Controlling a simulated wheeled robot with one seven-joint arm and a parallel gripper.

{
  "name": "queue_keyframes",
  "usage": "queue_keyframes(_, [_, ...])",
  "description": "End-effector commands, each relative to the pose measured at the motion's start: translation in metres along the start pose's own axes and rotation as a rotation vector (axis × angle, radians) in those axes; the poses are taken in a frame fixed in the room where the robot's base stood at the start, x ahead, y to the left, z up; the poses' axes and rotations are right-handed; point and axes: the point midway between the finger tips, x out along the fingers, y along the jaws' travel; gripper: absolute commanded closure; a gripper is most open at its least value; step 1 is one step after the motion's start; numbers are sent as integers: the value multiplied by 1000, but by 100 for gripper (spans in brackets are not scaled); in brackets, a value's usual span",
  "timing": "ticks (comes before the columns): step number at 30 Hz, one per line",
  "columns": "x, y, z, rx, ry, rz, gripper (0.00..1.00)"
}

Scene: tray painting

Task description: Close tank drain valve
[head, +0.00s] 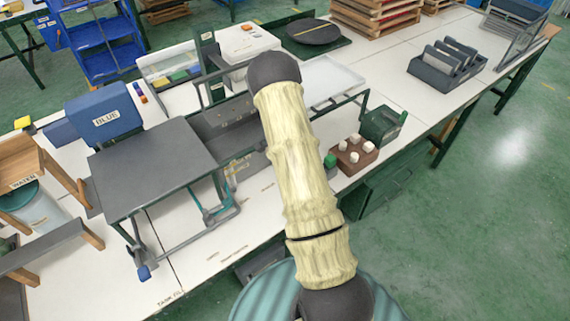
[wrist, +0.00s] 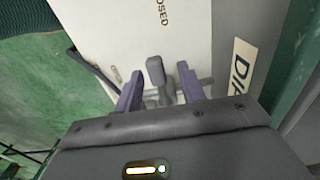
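In the wrist view a grey lever handle (wrist: 155,72), apparently the drain valve's, stands between the two purple fingers of my gripper (wrist: 159,74). The fingers are apart, one on each side of the lever, with visible gaps. The lever's base is partly hidden by my gripper body. A white surface (wrist: 185,30) beside it carries the partly cut-off word "OSED" and a small label too blurred to read surely. A grey wall with a "DIP" label (wrist: 241,65) is at the right. In the head view my arm hides my gripper and the valve; a grey tank (head: 225,118) shows partly behind it.
In the head view, a grey raised plate (head: 150,165) stands left of my arm. A brown block with white knobs (head: 367,158) and a green box (head: 382,124) are at its right. A dark rack (head: 440,78) stands further right. Green floor lies beyond the table edge.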

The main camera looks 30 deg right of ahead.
Motion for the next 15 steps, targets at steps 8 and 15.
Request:
queue_keyframes(8, [1,1,2,-3,-3,5,60])
queue_keyframes(15, [-17,0,2,-4,-2,2,60])
